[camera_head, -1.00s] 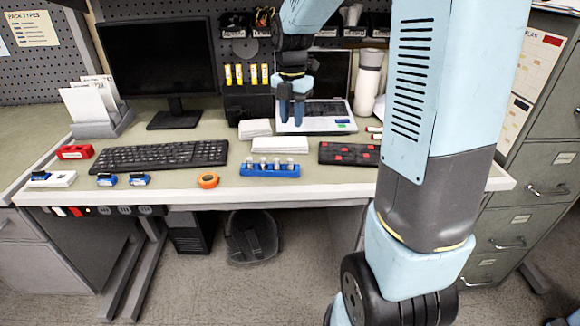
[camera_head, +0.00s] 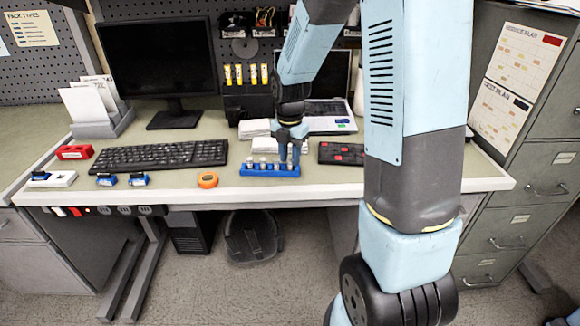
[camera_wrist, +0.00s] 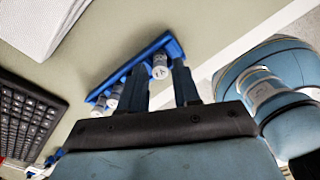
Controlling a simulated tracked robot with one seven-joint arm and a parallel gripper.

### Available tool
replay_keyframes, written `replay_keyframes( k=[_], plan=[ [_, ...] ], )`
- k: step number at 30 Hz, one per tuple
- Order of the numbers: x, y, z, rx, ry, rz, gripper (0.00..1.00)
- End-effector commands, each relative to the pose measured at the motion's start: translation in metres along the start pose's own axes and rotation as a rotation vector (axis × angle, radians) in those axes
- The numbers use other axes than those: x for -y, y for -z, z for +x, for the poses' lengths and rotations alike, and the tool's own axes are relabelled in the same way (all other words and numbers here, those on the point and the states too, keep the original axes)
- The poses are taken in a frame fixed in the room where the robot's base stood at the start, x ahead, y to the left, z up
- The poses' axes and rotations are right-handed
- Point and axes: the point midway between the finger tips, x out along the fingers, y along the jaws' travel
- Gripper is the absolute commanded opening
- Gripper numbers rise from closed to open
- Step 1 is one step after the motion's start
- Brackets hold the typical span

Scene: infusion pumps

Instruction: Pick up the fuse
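Several small fuses with grey-white caps stand upright in a blue rack (camera_head: 262,172) near the desk's front edge. The leftmost fuse (camera_head: 250,163) is clear in the head view. My gripper (camera_head: 290,158) is above the rack's right end, fingers pointing down, and hides part of the right side. In the wrist view, the fingers (camera_wrist: 158,85) are apart, with nothing held. A fuse labelled "1A" (camera_wrist: 160,69) shows in the gap between them, at the end of the rack (camera_wrist: 130,68). I cannot tell how far the fingertips are above it.
A white paper stack (camera_head: 265,146) lies behind the rack. An orange tape measure (camera_head: 207,180) and a keyboard (camera_head: 160,155) are to the left.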

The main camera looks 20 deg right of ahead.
Motion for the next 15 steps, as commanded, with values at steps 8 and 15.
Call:
replay_keyframes(
  k=[8,15],
  plan=[
    [-0.0002,-0.0007,0.0148,0.001,-0.001,0.001,0.32],
    [-0.0002,-0.0008,0.0144,0.001,-0.001,0.001,0.22]
  ],
)
